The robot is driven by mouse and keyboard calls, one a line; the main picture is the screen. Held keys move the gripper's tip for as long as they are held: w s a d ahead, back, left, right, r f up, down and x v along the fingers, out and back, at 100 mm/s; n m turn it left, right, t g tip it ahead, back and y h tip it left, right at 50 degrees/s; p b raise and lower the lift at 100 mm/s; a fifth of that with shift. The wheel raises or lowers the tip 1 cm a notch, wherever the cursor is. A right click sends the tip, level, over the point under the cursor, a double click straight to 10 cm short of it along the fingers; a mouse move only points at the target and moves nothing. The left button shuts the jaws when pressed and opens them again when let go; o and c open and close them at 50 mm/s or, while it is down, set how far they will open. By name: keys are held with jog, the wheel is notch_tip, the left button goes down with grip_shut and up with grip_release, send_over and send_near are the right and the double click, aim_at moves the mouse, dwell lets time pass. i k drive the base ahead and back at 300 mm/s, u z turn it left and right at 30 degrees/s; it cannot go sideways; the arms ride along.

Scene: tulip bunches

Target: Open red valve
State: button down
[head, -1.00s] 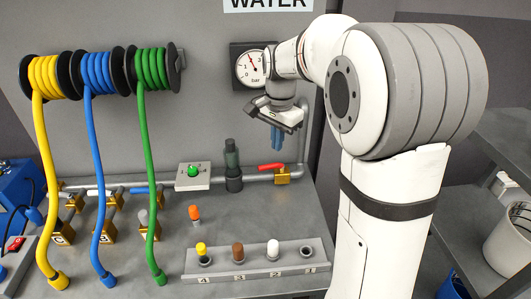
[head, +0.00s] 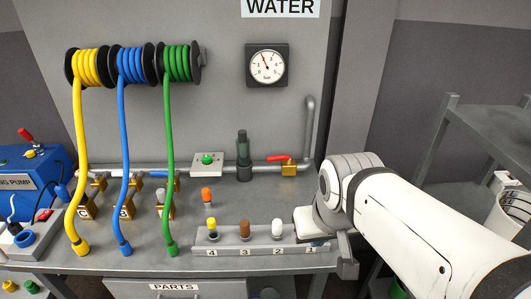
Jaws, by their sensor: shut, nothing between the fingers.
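The red valve (head: 279,158) is a red lever on a brass body (head: 289,169), on the grey pipe at the back right of the bench. Its lever points left, roughly along the pipe. My gripper (head: 346,258) shows only in part, as a grey piece at the bench's right front edge, beside the numbered rack and well below and right of the valve. It is shut and apart from the valve. Its fingertips are mostly hidden by my arm.
The numbered rack (head: 260,243) holds yellow, brown and white-topped parts. An orange-topped part (head: 207,195) stands behind it. A green-button box (head: 208,160) and dark fitting (head: 243,160) are left of the valve. A gauge (head: 266,66) hangs above. Yellow, blue and green hoses hang left.

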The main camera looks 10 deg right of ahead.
aim_at(277, 158)
jog(key=u, duration=0.3)
jog(key=k, duration=0.15)
jog(key=z, duration=2.5)
jog(key=k, duration=0.9)
jog(key=u, duration=1.95)
jog(key=i, duration=1)
jog(key=u, duration=0.05)
